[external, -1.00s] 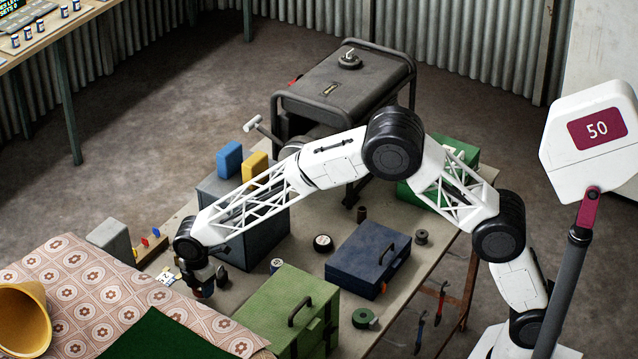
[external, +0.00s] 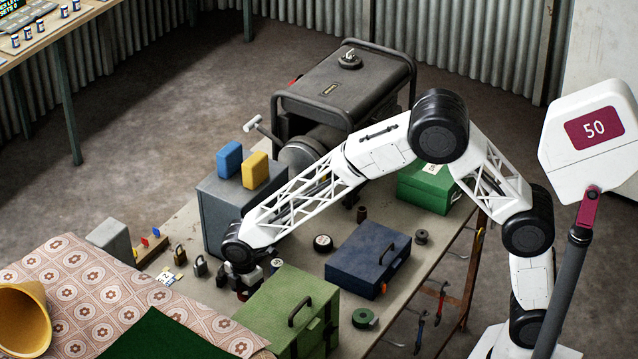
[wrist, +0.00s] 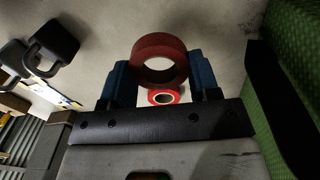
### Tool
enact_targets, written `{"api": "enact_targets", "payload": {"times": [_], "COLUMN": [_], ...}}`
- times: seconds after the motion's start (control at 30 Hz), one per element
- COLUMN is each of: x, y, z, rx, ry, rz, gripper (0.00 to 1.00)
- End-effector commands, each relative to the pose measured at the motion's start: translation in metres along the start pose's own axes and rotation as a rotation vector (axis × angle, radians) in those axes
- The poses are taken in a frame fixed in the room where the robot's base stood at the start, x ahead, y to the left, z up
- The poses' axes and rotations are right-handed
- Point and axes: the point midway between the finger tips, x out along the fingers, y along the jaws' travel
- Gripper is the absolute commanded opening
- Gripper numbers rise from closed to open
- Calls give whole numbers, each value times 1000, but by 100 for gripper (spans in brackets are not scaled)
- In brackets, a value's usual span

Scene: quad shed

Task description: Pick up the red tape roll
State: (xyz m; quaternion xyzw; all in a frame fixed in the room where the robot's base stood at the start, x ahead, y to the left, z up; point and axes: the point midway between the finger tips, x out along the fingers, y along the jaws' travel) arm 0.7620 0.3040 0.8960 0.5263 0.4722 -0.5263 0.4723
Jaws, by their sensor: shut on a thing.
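My gripper (external: 242,284) is low over the table, left of the green toolbox, and mostly hides what it holds in the external view. In the wrist view my gripper (wrist: 160,77) has its two blue fingers on either side of a dark red tape roll (wrist: 136,62), shut on it. The roll's open hole faces the camera. A smaller, brighter red roll with a pale core (wrist: 155,97) shows just below it in that view, between the fingers and apart from them. I cannot tell for sure whether the held roll touches the table.
The green toolbox (external: 270,308) stands close on the right. A grey box (external: 222,210) stands behind, with blue and yellow blocks on top. Padlocks (external: 200,267) lie to the left. A blue toolbox (external: 358,262) and a green tape roll (external: 365,318) are farther right.

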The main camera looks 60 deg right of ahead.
Motion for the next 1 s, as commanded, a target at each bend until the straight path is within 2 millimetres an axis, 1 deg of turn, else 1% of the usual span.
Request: {"api": "enact_targets", "payload": {"times": [0.1,0.3,1.0], "x": [0,-1,-1], "y": [-6,-10,-10], "z": [3,5,5], "rx": [0,0,0], "ry": [0,0,0], "rz": [0,0,0], "gripper": [33,33,33]}}
